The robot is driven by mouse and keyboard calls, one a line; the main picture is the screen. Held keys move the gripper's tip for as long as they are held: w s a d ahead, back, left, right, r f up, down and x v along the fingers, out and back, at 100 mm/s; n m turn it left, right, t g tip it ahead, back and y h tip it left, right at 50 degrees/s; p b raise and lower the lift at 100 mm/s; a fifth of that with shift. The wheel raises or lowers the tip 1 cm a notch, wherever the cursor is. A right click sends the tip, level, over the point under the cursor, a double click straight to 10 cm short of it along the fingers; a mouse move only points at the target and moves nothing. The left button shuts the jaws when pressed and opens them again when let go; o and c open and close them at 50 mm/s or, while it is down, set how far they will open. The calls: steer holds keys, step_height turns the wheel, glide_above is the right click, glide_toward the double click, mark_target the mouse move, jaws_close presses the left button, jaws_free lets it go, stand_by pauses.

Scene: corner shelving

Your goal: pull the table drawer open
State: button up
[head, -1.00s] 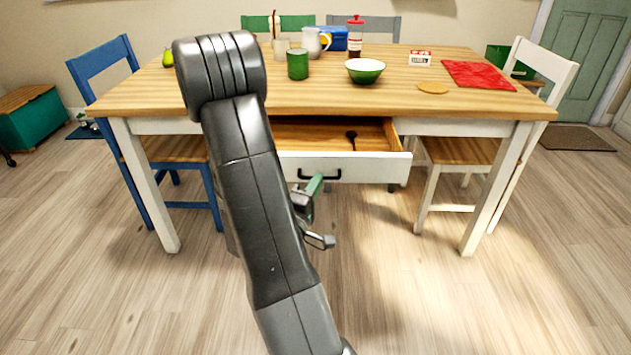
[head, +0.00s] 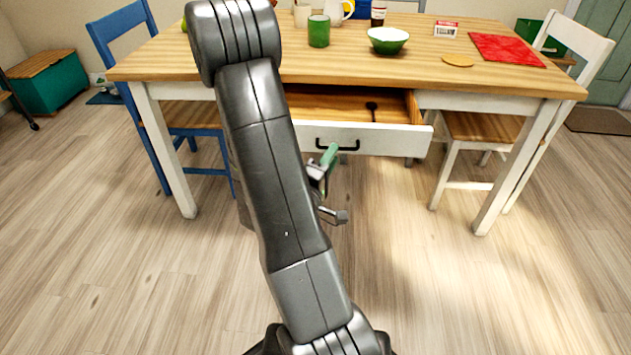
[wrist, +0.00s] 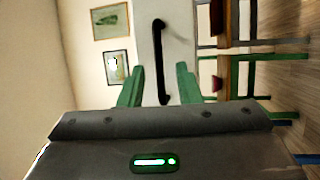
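The table drawer (head: 385,138) has a white front and a wooden inside, and stands pulled part way out of the wooden table (head: 440,75). A dark spoon-like item (head: 372,108) lies in it. Its black bar handle (head: 350,148) also shows upright in the wrist view (wrist: 158,35). My gripper (head: 331,156) is at the handle's lower edge in the head view, partly hidden by my arm. In the wrist view its green fingers (wrist: 160,68) are apart, with the handle lined up between them. I cannot tell whether they touch it.
A blue chair (head: 127,25) stands left of the table and a white chair (head: 590,40) right. A green mug (head: 319,31), green bowl (head: 388,40) and red mat (head: 507,48) are on top. The floor in front is clear.

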steer(key=v, duration=1.2)
steer(key=shift+s+p, duration=0.2)
steer(key=shift+p, duration=0.1)
steer(key=shift+a, duration=0.1)
steer(key=shift+w, duration=0.15)
steer(key=x, duration=1.3)
steer(key=shift+w+b, duration=0.25)
steer(key=shift+b, duration=0.1)
steer(key=shift+r, duration=0.1)
